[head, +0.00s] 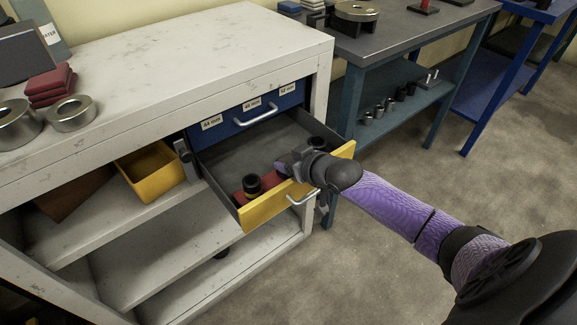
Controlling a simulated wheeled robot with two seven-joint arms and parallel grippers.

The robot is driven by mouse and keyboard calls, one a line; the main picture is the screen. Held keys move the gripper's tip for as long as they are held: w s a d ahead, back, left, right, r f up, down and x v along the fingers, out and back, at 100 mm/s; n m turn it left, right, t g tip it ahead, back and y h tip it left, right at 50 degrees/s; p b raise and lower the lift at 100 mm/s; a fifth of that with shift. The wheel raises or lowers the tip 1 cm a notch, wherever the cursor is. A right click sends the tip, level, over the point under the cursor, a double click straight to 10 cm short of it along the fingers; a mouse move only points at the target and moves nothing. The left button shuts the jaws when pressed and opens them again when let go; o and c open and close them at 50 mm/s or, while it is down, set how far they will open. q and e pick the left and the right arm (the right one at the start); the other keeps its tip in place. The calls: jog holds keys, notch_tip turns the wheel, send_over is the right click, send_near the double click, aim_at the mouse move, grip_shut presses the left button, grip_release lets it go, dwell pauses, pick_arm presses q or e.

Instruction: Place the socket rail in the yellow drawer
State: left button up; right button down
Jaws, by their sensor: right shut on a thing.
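The yellow drawer (258,212) is pulled open under a blue drawer, its grey inside showing. The socket rail (240,197) is red with upright dark sockets (252,182). It lies along the inside of the yellow front, within the drawer's outline; whether it touches the floor I cannot tell. Another dark socket (318,143) shows beyond my gripper. My right gripper (284,166) reaches over the yellow front from the right and is shut on the rail; the gripper and wrist hide the rail's middle. My left gripper is not in view.
The closed blue drawer (245,115) with labels sits above. A yellow bin (150,172) stands on the shelf to the left. Metal rings (73,113) and red blocks (51,84) lie on the bench top. A blue-grey table (400,45) stands behind; floor at right is clear.

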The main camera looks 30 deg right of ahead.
jog(key=shift+w+f, duration=0.15)
jog(key=shift+f, duration=0.05)
jog(key=shift+r, duration=0.1)
jog(key=shift+c, duration=1.9)
grip_release()
jog(key=shift+f, duration=0.2)
jog(key=o, duration=0.4)
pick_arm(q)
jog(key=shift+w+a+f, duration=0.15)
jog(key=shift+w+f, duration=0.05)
